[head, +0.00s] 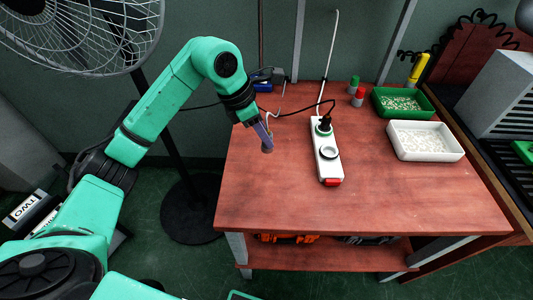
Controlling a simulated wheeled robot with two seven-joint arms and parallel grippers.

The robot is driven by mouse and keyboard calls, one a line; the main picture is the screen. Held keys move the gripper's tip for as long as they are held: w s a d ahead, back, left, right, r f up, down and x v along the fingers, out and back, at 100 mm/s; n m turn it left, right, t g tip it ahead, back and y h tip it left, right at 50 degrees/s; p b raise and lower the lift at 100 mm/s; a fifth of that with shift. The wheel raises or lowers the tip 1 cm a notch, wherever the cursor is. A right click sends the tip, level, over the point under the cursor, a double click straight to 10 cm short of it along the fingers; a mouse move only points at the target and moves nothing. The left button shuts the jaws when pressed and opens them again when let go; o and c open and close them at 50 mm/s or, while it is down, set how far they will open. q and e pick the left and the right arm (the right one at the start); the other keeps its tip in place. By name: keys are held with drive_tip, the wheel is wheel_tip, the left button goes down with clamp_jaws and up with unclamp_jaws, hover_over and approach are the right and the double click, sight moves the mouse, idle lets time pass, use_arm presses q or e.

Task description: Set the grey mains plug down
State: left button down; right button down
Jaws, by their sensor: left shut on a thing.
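My left gripper (264,141) points down above the left part of the red-brown table. It is shut on the grey mains plug (267,149), which shows only as a small grey-brown piece at the fingertips; the fingers hide the rest. The white power strip (327,164) lies on the table to the right of the gripper, apart from it. A black plug (325,122) sits at its far end, and a red switch (332,181) is at its near end. My right gripper is out of view.
The table (400,200) is clear in front and around the strip. A green tray (430,105), a white tray (455,153) and small red- and green-capped jars (358,97) stand at the back right. A blue item (262,87) and cables lie at the back left. A fan (85,35) stands left.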

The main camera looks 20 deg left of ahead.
sight(265, 152)
use_arm(q)
wheel_tip(265, 152, down, 6)
drive_tip(key=shift+f, duration=0.6)
drive_tip(key=c, duration=0.6)
unclamp_jaws()
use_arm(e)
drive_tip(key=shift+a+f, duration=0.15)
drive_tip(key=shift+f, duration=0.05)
